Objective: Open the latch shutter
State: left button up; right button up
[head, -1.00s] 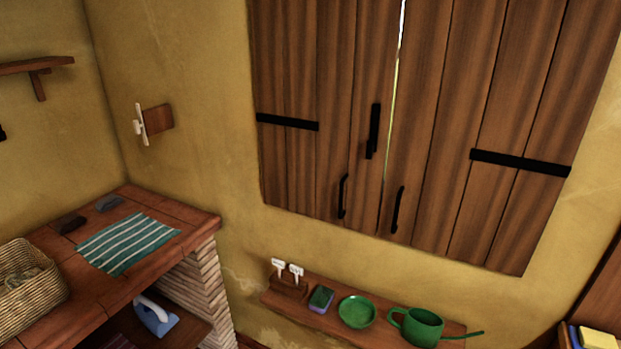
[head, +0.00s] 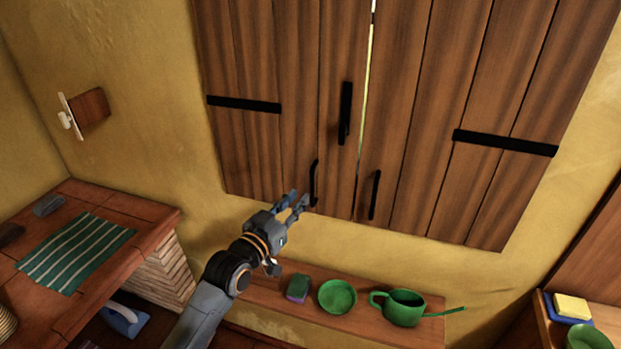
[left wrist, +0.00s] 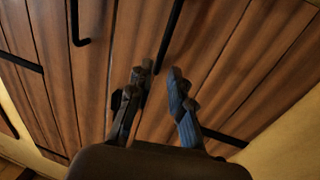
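A two-leaf brown plank shutter (head: 433,121) is closed, with a thin bright gap between its leaves. A black latch bar (head: 345,113) stands upright on the left leaf beside the gap. Below it are a black left handle (head: 314,183) and a black right handle (head: 375,195). My left gripper (head: 299,202) is open and empty, at the lower end of the left handle; contact cannot be told. In the left wrist view its fingers (left wrist: 157,84) are apart, with a black bar (left wrist: 168,38) just beyond their tips. My right gripper is out of view.
A shelf (head: 262,291) under the shutter carries a sponge (head: 298,288), a green bowl (head: 337,296) and a green watering can (head: 404,308). A brick counter (head: 134,213) with a striped cloth (head: 75,252) stands at left.

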aim_at(311, 184)
pick_arm(q)
jog(key=p+x, duration=0.1)
jog(key=x, duration=0.6)
jog(key=shift+w, duration=0.2)
jog(key=shift+w+d+f, duration=0.1)
jog(key=shift+w+d, duration=0.15)
jog(key=shift+w, duration=0.3)
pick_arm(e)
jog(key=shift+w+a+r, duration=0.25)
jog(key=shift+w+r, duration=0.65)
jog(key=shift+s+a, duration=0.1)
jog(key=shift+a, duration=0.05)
pick_arm(q)
grip_shut()
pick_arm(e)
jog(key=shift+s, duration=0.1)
